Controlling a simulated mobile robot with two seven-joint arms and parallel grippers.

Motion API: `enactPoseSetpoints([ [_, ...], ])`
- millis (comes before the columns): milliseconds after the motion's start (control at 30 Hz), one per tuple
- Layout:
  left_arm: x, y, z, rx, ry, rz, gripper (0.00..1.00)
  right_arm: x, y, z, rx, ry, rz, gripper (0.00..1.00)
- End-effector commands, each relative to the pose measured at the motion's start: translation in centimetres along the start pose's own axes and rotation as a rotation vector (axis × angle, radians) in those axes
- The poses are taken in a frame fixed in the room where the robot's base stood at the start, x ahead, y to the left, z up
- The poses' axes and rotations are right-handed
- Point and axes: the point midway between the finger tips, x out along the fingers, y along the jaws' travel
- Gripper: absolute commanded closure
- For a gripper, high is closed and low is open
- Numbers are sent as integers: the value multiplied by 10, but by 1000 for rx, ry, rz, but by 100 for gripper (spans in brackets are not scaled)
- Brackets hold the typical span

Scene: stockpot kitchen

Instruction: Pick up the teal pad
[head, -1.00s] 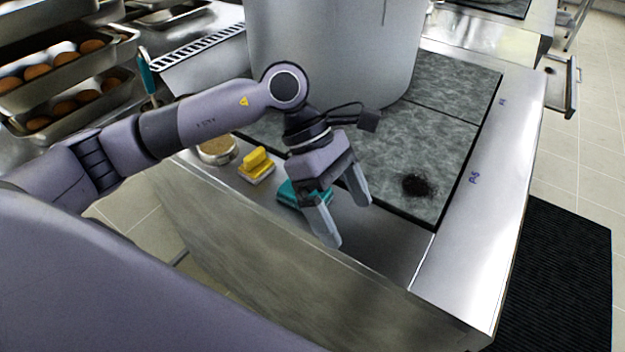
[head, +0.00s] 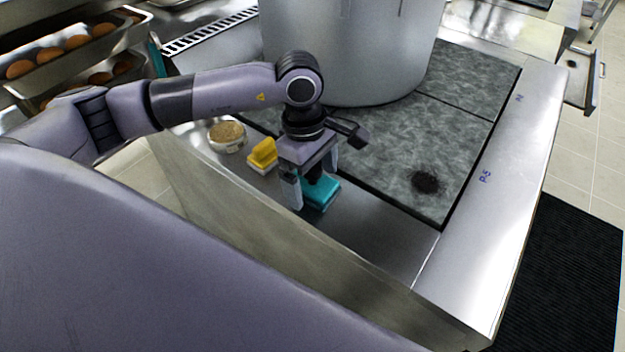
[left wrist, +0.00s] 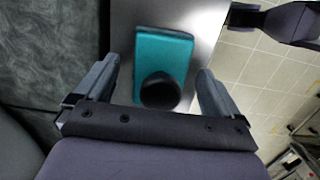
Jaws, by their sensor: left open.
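The teal pad (head: 322,194) lies on the steel counter strip in front of the grey cooking surface. In the left wrist view the teal pad (left wrist: 163,58) has a round black knob on top at its near end. My left gripper (head: 312,190) is open and points down over the pad. In the left wrist view its fingers (left wrist: 158,95) stand apart on either side of the knob, and neither is seen touching it. In the head view the gripper hides part of the pad. My right gripper is not in view.
A yellow block (head: 262,155) and a round tin (head: 226,136) stand to the left of the pad. A large stockpot (head: 345,50) stands behind on the cooking surface (head: 455,125), which has a dark burnt spot (head: 425,181). The steel strip right of the pad is clear.

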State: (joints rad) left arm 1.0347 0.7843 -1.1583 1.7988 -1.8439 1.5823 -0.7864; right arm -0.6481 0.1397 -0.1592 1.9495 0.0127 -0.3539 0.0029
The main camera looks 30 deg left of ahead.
Motion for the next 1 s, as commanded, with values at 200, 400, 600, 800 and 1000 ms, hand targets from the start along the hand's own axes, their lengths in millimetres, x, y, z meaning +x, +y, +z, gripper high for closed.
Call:
enactPoseSetpoints([
  [200,1,0,0,0,-1,1,7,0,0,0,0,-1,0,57],
  [400,1,0,0,0,-1,1,67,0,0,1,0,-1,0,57],
  [600,0,0,1,0,-2,1,67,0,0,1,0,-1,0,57],
  [800,-6,1,1,0,-2,3,67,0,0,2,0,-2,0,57],
  [1000,-31,1,4,2,-2,7,67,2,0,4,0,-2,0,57],
])
